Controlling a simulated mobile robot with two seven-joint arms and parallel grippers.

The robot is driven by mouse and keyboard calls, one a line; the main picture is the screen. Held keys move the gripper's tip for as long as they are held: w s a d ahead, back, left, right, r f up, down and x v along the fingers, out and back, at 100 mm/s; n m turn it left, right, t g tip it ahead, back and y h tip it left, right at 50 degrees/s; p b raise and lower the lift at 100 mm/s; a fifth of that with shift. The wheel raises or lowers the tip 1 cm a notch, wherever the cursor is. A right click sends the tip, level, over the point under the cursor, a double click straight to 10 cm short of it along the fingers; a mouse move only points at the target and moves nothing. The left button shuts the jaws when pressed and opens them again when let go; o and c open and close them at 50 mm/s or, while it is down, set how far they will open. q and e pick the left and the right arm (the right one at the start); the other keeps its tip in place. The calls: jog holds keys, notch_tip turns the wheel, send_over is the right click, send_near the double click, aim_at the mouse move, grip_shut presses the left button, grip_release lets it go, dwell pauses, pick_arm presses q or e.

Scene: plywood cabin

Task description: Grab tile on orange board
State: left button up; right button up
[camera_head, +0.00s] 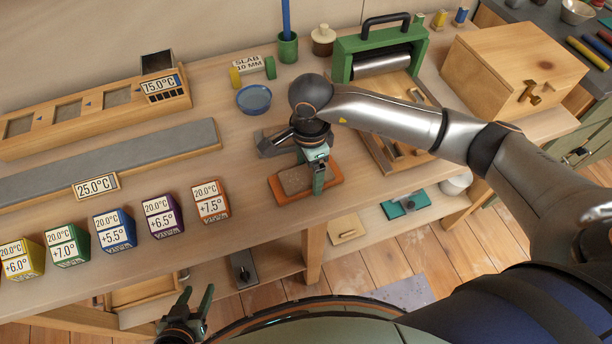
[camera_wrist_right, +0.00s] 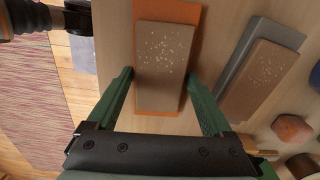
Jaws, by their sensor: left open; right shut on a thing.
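The tile (camera_wrist_right: 162,60) is a flat brown-grey slab with pale specks. It lies on or just above the orange board (camera_wrist_right: 188,12), whose edges show around it in the right wrist view. In the head view, the tile (camera_head: 294,180) and the orange board (camera_head: 334,183) are near the bench's front edge, partly hidden by my gripper. My right gripper (camera_head: 318,185) points down over the board. Its fingers (camera_wrist_right: 162,92) are shut on the tile from both sides in the wrist view. My left gripper (camera_head: 200,305) is open and empty, low in front of the bench.
A row of coloured blocks, with an orange block (camera_head: 210,202) nearest, stands to the left. A blue bowl (camera_head: 254,99) and a green roller press (camera_head: 381,55) stand behind.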

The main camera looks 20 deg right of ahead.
jog(key=c, duration=0.4)
jog(key=shift+r, duration=0.15)
